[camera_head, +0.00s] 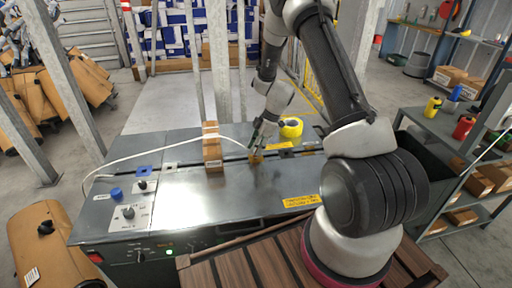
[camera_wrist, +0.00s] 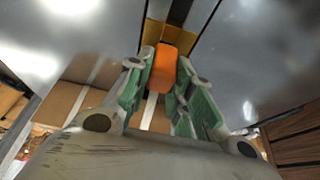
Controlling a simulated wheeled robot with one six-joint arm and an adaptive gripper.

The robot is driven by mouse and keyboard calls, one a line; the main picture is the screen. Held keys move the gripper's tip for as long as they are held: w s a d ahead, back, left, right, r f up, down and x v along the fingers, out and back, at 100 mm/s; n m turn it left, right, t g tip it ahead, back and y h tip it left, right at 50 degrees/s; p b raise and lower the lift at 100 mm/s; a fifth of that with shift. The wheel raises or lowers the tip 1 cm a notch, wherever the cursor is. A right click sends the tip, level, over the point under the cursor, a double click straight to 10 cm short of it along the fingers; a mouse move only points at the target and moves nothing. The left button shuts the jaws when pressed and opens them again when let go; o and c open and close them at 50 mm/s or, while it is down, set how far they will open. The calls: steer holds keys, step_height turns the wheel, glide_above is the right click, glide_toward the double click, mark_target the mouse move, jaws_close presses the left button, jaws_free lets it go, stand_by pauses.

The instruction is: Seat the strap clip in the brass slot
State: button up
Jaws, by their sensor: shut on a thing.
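The orange strap clip (camera_wrist: 164,68) is held between the green fingers of my gripper (camera_wrist: 163,82) in the wrist view. The brass slot (camera_wrist: 167,34) lies just beyond the clip's far end. I cannot tell whether the clip's tip is inside it. In the head view my gripper (camera_head: 257,147) is low over the bench, right at the brass slot (camera_head: 256,158); the clip is mostly hidden there. The white strap (camera_head: 150,150) runs from the bench's left end, over the carton, to my gripper.
A cardboard carton (camera_head: 212,150) stands on the metal bench (camera_head: 185,205) just left of my gripper. A yellow strap roll (camera_head: 290,128) lies behind to the right. The front bench top is mostly clear.

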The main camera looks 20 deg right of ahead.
steer(key=shift+f, duration=0.3)
steer(key=o, duration=1)
steer(key=v, duration=1.2)
